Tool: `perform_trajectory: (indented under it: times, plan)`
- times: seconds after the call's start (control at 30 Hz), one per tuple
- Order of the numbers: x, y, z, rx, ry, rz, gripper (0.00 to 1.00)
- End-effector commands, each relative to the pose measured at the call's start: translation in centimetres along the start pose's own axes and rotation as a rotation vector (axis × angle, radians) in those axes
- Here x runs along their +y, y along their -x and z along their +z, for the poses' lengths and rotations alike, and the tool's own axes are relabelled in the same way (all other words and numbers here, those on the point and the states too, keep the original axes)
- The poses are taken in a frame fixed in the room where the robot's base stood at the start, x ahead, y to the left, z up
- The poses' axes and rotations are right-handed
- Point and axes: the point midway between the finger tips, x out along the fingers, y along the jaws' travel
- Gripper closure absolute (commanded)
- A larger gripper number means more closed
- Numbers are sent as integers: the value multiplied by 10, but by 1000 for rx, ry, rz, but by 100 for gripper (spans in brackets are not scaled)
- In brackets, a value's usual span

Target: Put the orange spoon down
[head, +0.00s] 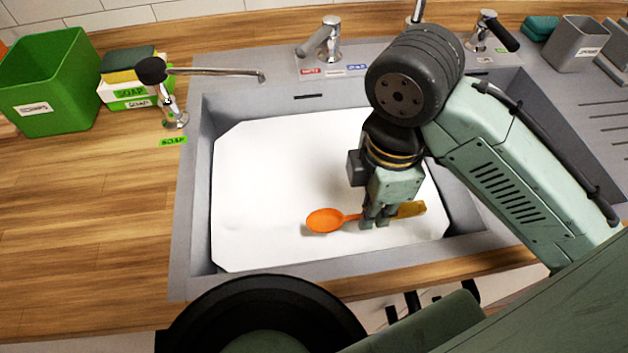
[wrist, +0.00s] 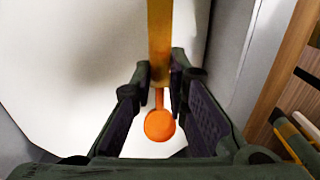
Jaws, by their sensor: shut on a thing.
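The orange spoon (head: 326,219) has an orange bowl and a yellow-brown handle (head: 411,209). In the head view it lies roughly level over the white surface in the sink, bowl to the left. My gripper (head: 374,222) points down and is shut on the spoon between bowl and handle end. In the wrist view the spoon bowl (wrist: 159,125) shows between the fingers of my gripper (wrist: 162,85), with the handle running up the picture. A faint shadow lies beside the bowl. I cannot tell whether the spoon touches the white surface.
The white surface (head: 262,170) fills most of the grey sink (head: 205,195) and is otherwise clear. A green bin (head: 55,85) and a soap tap (head: 165,90) stand left. A middle tap (head: 325,40) stands behind. A grey container (head: 575,45) stands at the back right.

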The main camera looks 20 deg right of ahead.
Motion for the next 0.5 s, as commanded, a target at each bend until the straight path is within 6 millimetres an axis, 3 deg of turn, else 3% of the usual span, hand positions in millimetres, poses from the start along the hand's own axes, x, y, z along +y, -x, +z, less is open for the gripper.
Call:
perform_trajectory:
  times: [0.03,0.1,0.23,0.5]
  plan:
    - [-1,-16,-2,3,3,1,100]
    - [0,-27,-3,3,5,2,100]
    - [11,-35,-4,2,9,4,100]
    - [80,-34,-4,-3,8,2,100]
